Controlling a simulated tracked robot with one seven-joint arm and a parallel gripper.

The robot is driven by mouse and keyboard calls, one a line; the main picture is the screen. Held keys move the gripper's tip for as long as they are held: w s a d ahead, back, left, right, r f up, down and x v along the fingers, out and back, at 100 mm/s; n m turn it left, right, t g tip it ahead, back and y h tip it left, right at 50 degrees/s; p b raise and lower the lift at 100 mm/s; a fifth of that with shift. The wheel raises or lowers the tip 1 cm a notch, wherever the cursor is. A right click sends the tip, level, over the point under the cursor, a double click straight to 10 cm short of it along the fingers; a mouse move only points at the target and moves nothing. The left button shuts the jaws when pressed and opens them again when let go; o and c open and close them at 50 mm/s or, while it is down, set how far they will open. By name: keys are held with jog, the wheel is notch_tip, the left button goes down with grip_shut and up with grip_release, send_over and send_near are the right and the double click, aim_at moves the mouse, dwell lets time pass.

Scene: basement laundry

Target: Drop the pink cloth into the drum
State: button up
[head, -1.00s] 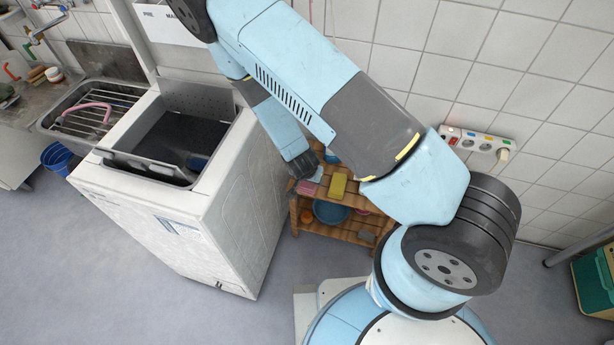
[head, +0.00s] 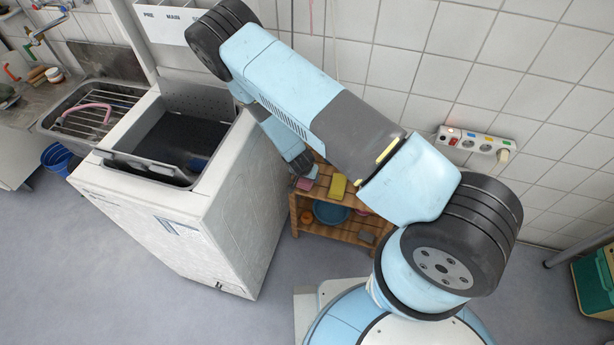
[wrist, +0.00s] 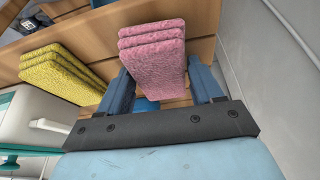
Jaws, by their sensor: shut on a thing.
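The pink cloth (wrist: 153,55) is a folded, layered stack between my gripper's fingers in the wrist view. In the head view the cloth (head: 304,184) is at the left end of the wooden shelf's top. My gripper (wrist: 160,82) is shut on it; in the head view my gripper (head: 306,170) points down over the shelf top. I cannot tell whether the cloth still touches the shelf. The washing machine (head: 190,212) stands left of the shelf with its top open. The dark drum opening (head: 165,150) faces up; a blue thing (head: 197,164) shows inside it.
A yellow folded cloth (head: 338,186) lies on the wooden shelf (head: 330,234), right of the pink one. The washer's raised rim (head: 240,125) stands between the shelf and the opening. A tiled wall (head: 460,70) is behind. A sink (head: 75,105) is at left.

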jog(key=shift+f, duration=0.25)
jog(key=shift+f, duration=0.15)
jog(key=o, duration=1)
